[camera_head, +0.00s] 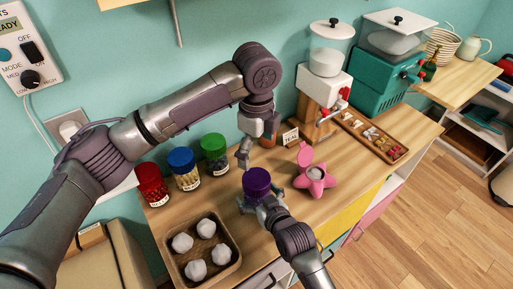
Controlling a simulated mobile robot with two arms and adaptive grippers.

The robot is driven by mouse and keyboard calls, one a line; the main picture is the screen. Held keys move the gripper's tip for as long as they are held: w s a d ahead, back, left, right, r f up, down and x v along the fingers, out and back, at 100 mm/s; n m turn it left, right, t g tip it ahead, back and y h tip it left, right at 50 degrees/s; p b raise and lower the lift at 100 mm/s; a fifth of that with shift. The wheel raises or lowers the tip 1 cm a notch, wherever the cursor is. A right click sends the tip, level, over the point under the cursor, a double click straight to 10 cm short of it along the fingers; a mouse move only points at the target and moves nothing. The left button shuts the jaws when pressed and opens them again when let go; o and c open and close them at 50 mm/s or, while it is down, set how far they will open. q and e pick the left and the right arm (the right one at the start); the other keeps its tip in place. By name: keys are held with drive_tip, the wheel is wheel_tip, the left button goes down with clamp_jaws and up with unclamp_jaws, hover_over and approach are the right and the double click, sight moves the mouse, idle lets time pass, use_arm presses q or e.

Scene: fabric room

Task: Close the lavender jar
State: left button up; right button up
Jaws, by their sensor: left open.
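The purple-topped jar (257,181), which I take to be the lavender jar, stands upright near the front edge of the wooden counter. The purple lid is on its top; whether it is fully tight cannot be seen, and most of the jar body is hidden. My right gripper (262,200) comes from the bottom, with its fingers on both sides of the jar below the lid. My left gripper (246,153) is open and empty, pointing down just behind and above the lid, apart from it.
Jars with red (151,184), blue (183,168) and green (214,152) lids stand at the left. A tray (233,262) of white lumps is at front left. A pink star-shaped object (314,181) is right of the jar. A dispenser (325,78) and a long tray (392,152) stand further right.

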drive_tip(key=v, duration=1.2)
drive_tip(key=shift+f, duration=0.1)
